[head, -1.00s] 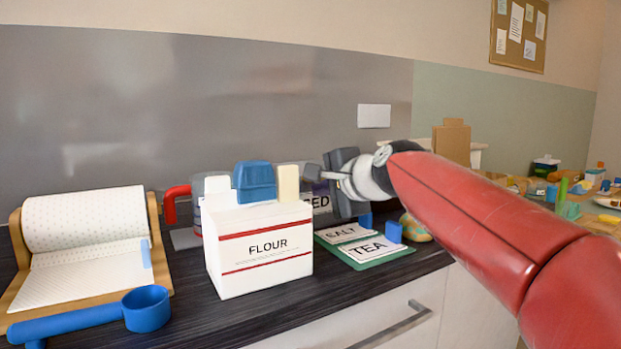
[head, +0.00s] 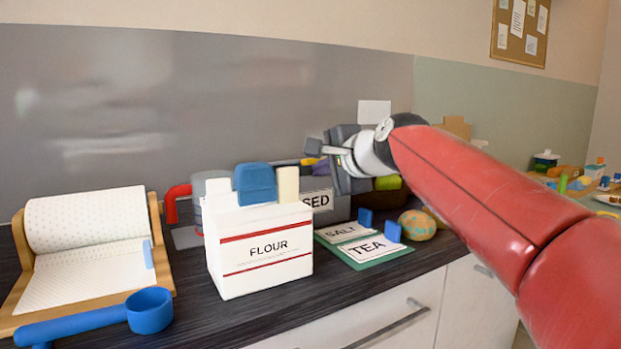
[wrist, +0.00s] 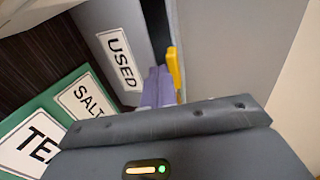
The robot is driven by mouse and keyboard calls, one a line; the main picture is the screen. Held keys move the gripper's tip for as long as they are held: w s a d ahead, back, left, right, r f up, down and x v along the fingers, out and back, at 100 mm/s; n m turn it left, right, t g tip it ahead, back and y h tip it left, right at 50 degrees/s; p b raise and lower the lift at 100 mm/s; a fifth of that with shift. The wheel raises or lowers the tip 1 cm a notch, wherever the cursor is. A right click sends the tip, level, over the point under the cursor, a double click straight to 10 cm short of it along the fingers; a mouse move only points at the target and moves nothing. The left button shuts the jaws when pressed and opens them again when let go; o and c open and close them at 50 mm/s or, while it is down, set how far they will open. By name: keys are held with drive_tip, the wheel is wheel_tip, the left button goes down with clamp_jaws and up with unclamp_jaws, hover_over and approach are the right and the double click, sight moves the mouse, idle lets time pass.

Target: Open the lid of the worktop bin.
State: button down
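The worktop bin (head: 343,208) is a grey box labelled "USED", standing behind the flour box and partly hidden by it and by my gripper. In the wrist view its labelled front (wrist: 110,35) is at upper left, with a dark gap behind it. A purple thing and a yellow thing show at its top. I cannot make out the lid for certain; a plain grey surface (wrist: 230,45) fills the upper right there. My gripper (head: 318,149) is above the bin, pointing left. Its fingers are small and partly hidden, so their opening is unclear. I see nothing held.
The white flour box (head: 262,255) stands in front of the bin. Salt and tea cards lie on a green mat (head: 385,257) to the right, beside a patterned ball (head: 417,225). A roll holder (head: 90,245) and blue scoop (head: 149,310) are at left. The wall is close behind.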

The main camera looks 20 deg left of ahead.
drive_tip(key=shift+w+a+r, duration=0.1)
drive_tip(key=shift+r, duration=0.95)
drive_tip(key=shift+r, duration=0.15)
drive_tip(key=shift+w+a+r, duration=0.15)
drive_tip(key=shift+a+r, duration=0.05)
drive_tip(key=shift+r, duration=0.45)
drive_tip(key=shift+w+a+r, duration=0.15)
drive_tip(key=shift+r, duration=0.5)
drive_tip(key=shift+w+a+r, duration=0.25)
drive_tip(key=shift+a+r, duration=0.05)
drive_tip(key=shift+r, duration=0.35)
drive_tip(key=shift+w+a+r, duration=0.2)
drive_tip(key=shift+a+r, duration=0.1)
drive_tip(key=shift+r, duration=0.55)
